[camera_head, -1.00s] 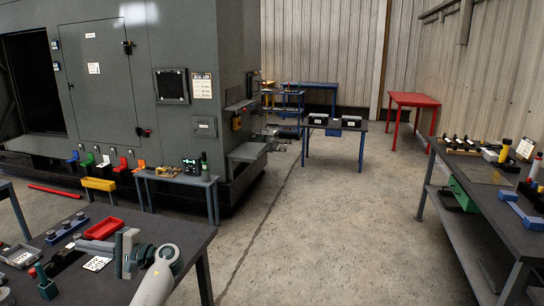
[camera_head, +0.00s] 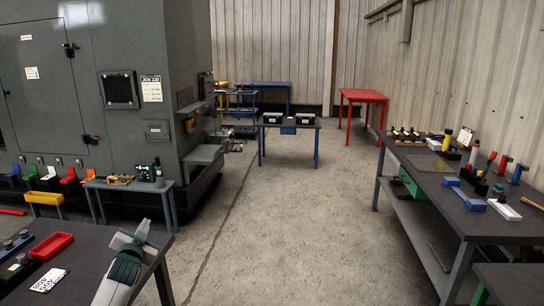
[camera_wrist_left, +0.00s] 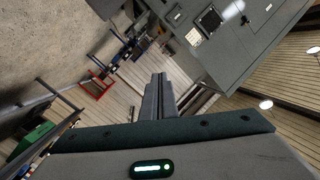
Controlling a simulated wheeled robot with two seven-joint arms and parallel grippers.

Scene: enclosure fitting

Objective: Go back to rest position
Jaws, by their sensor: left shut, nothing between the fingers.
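My left gripper (camera_head: 134,236) is at the lower left of the head view, above the right part of the near dark table (camera_head: 95,250). In the left wrist view its fingers (camera_wrist_left: 158,82) are pressed together with nothing between them. The wrist view looks out past them at the floor, wall and grey enclosure, tilted. My right gripper is not in view.
A red tray (camera_head: 51,246) and a white marked card (camera_head: 49,280) lie on the near table. The grey enclosure (camera_head: 115,50) stands behind. A long workbench (camera_head: 440,190) with tools is on the right. The concrete floor between is clear.

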